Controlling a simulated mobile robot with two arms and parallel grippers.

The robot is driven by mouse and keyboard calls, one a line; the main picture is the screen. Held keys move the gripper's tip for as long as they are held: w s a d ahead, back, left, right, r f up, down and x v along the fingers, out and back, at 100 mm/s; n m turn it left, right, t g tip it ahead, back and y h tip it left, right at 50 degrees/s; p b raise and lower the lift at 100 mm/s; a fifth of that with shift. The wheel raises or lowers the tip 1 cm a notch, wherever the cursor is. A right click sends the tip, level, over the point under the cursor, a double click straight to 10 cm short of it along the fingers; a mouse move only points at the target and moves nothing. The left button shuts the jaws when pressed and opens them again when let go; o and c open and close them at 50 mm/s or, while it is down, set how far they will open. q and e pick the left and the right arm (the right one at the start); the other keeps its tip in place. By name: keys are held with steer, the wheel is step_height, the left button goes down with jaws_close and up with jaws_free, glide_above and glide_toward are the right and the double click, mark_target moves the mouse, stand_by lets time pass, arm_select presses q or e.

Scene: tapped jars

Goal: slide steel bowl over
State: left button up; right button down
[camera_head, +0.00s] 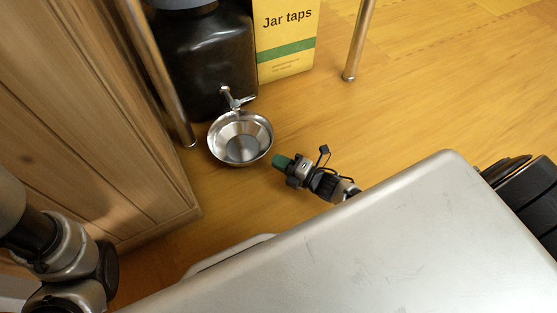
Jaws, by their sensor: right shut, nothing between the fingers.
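The steel bowl (240,139) stands upright and looks empty on the wooden floor. It is just in front of a dark jar (203,55), under the jar's metal tap (234,98). My right gripper (280,162) is shut and empty, with green fingertips. It is just to the right of the bowl, near its lower right rim; I cannot tell whether the two touch. My left arm shows at the lower left, but its gripper is out of view.
A yellow "Jar taps" box (286,38) stands right of the jar. Thin metal legs (359,40) rise on both sides. A wooden cabinet (95,110) fills the left. The floor (440,85) on the right is clear.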

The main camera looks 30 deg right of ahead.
steer(key=p+v, duration=0.4)
steer(key=v, duration=0.5)
steer(key=shift+s+d, duration=0.3)
steer(key=shift+s, duration=0.05)
steer(key=c, duration=1.8)
jaws_free()
